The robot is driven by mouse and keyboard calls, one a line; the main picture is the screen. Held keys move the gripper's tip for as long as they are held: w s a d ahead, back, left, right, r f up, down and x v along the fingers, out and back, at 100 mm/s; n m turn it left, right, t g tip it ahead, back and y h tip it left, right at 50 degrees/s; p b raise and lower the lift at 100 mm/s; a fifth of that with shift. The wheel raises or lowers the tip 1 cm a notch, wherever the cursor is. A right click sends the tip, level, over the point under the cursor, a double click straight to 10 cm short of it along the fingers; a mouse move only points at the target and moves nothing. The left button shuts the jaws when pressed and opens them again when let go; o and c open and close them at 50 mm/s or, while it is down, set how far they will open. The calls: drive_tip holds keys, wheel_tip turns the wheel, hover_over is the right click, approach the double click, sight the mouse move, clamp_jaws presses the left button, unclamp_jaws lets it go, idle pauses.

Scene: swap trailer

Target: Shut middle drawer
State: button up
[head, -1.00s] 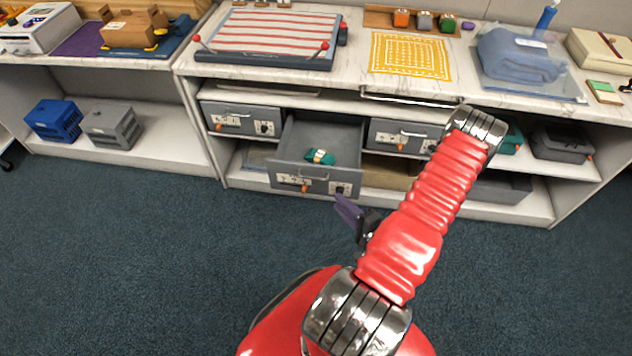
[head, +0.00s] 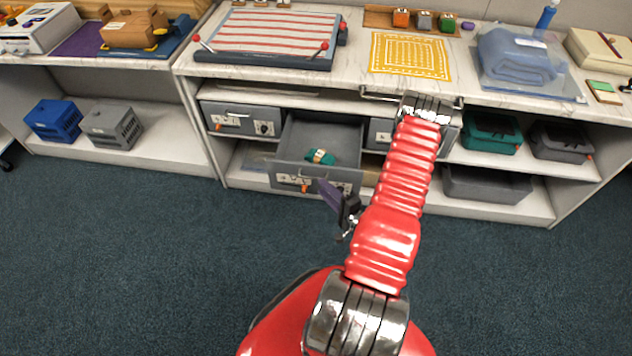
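The middle drawer (head: 290,145) is grey and pulled out from under the counter, between two closed drawers. A teal item with a pale band (head: 320,157) lies inside it. Its front panel (head: 285,178) carries a label and an orange tab, and its right part is partly covered by my gripper (head: 328,192). Dark purplish finger parts of my gripper show in front of the panel's lower right. I cannot tell whether they touch it or whether the gripper is open. My red arm hides much of the right drawer (head: 380,132).
The left drawer (head: 240,119) is closed. Teal (head: 490,135) and grey (head: 560,142) cases stand on the right shelf, with a grey bin (head: 487,186) below. A metal rail (head: 385,97) runs along the counter edge. The carpet (head: 150,260) in front is clear.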

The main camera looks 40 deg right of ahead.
sight(316, 181)
drive_tip(key=shift+x, duration=2.75)
drive_tip(key=shift+c, duration=0.7)
clamp_jaws()
drive_tip(key=shift+s+a+f, duration=0.1)
